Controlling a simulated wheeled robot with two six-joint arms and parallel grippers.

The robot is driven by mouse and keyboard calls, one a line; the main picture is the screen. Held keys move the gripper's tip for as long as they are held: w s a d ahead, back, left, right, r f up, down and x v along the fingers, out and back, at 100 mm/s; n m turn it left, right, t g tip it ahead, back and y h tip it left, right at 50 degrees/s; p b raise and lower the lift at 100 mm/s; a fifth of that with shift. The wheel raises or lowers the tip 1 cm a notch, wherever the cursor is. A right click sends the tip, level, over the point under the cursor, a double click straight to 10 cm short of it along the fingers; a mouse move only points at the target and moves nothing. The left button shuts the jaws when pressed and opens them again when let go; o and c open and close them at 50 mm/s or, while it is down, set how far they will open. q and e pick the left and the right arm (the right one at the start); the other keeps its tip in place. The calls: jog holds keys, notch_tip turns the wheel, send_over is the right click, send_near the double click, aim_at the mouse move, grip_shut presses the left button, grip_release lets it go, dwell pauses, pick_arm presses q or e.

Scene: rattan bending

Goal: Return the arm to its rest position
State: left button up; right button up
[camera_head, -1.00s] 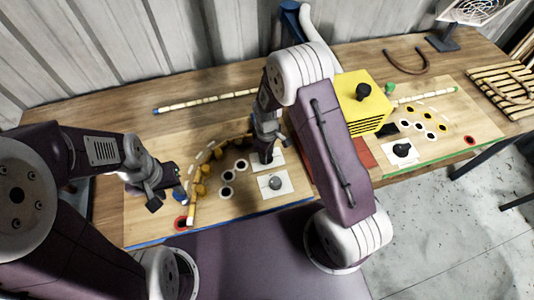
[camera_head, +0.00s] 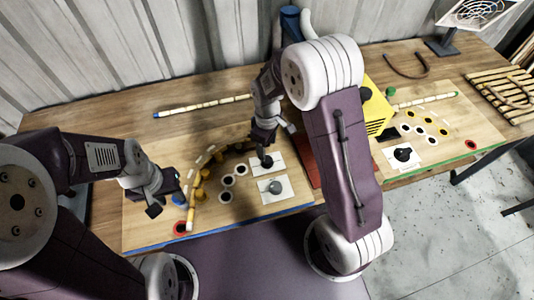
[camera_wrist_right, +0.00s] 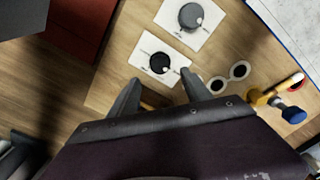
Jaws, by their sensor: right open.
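My right gripper (camera_head: 266,137) hangs over the left board (camera_head: 150,222), just above the upper white card with a black knob (camera_head: 267,161). In the right wrist view its two fingers (camera_wrist_right: 160,95) stand apart with nothing between them, close to that card. Yellow pegs (camera_head: 199,182) stand along the curve.
A yellow box (camera_head: 377,108) stands behind my right arm, partly hidden. A second board (camera_head: 440,150) with holes and a knob card lies to the right. A straight rattan strip (camera_head: 200,104) lies at the back. A slatted rack (camera_head: 505,95) is at the far right.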

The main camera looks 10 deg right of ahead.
jog(key=shift+r, duration=0.45)
jog(key=s+d+r+m+t, duration=0.1)
jog(key=s+d+r+m, duration=0.35)
jog(key=s+r, duration=0.2)
jog(key=s+d+f+m, duration=0.1)
jog(key=s+m, duration=0.4)
jog(key=s, duration=0.1)
jog(key=shift+s+d+f, duration=0.2)
jog(key=shift+s+f, duration=0.15)
jog(key=shift+s, duration=0.05)
jog(key=shift+w, duration=0.15)
